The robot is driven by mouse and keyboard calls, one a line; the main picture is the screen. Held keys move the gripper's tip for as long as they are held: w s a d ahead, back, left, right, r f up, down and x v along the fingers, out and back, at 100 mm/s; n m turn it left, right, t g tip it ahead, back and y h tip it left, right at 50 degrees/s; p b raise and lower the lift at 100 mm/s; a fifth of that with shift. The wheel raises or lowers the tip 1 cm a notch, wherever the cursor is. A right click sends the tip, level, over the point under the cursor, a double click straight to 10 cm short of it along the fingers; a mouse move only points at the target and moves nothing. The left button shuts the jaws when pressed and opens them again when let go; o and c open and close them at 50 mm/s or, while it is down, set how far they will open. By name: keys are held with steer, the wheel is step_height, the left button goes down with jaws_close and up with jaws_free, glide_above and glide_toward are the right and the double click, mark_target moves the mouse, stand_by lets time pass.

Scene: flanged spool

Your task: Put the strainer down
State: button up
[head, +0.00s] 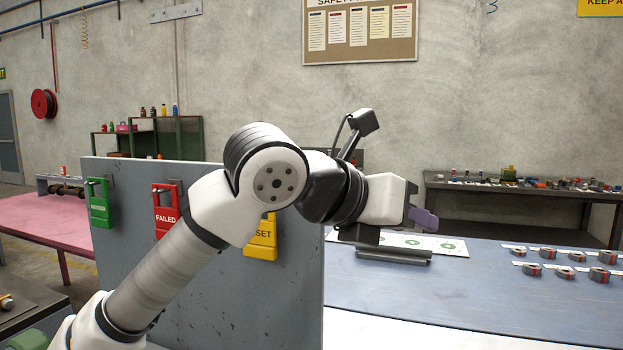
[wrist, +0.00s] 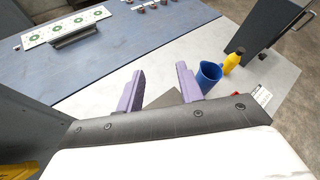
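My gripper (wrist: 160,84) shows in the wrist view as two purple fingers set wide apart, with nothing visible gripped between them. In the head view one purple finger (head: 424,219) shows at the end of my arm, over the blue-grey bench. No strainer can be made out in either view. A blue cup-like container (wrist: 208,75) stands just right of the right finger in the wrist view, apparently below it; whether they touch cannot be told. A dark grey flat patch (wrist: 162,98) shows between the fingers; what it is cannot be told.
A yellow bottle (wrist: 232,62) stands beside the blue container. The blue bench top (head: 480,280) carries a white card with green rings (head: 447,246) and several small grey-red parts (head: 565,272) at right.

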steer(key=a+f+n+g+y, duration=0.3)
steer(key=a+f+n+y, duration=0.35)
steer(key=a+f, duration=1)
steer(key=shift+m+y, duration=0.65)
steer(key=shift+y, duration=0.1)
steer(key=shift+d+p+x, duration=0.1)
steer(key=shift+p+x, duration=0.5)
steer(key=shift+x, duration=2.9)
steer(key=shift+d+p+x, duration=0.15)
steer(key=shift+p+x, duration=0.45)
steer(key=shift+x, duration=2.9)
steer(key=shift+r, duration=0.1)
jaws_close()
